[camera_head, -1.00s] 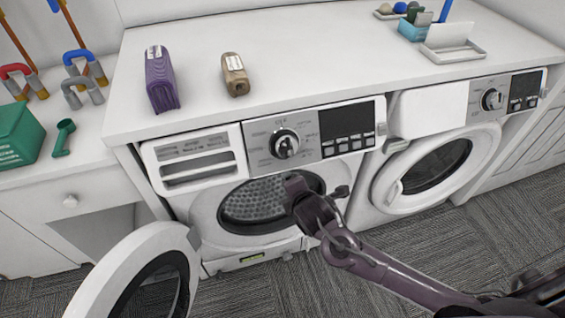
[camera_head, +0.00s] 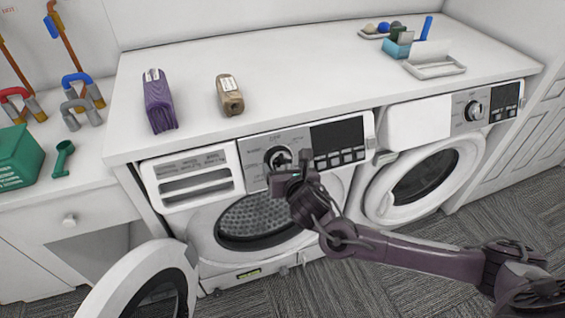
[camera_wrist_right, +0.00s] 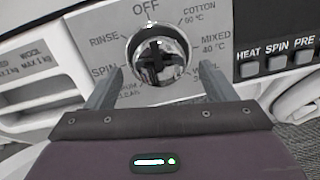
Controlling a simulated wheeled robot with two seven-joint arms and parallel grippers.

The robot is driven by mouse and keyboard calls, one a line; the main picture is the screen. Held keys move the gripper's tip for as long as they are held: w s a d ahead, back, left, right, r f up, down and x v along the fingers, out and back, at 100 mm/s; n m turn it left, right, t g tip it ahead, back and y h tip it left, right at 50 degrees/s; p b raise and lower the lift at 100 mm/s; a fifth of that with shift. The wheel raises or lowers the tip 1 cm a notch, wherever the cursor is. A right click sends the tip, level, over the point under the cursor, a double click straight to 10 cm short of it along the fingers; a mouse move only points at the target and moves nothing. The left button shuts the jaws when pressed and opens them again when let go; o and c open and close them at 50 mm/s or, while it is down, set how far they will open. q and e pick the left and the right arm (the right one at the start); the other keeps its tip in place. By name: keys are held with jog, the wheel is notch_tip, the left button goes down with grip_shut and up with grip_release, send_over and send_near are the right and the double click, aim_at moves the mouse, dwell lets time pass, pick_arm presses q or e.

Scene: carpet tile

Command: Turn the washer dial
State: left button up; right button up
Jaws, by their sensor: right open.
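The washer dial (camera_head: 277,157) is a chrome knob on the grey panel of the left machine. In the right wrist view the dial (camera_wrist_right: 158,52) has a dark cross-shaped grip, with OFF printed above it and labels such as RINSE, SPIN and COTTON around it. My right gripper (camera_head: 288,170) is in front of the panel at the dial's lower right. In the right wrist view its two fingers (camera_wrist_right: 158,80) are apart, one on each side of the dial's lower part. I cannot tell whether they touch it. My left gripper is not in view.
The left machine's round door (camera_head: 140,285) hangs open at lower left. A second machine (camera_head: 425,175) with a shut door stands to the right. A purple package (camera_head: 160,103) and a brown package (camera_head: 229,96) stand on the white counter (camera_head: 310,65) above.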

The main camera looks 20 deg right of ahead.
jog(key=shift+x, duration=1.3)
jog(key=c, duration=1)
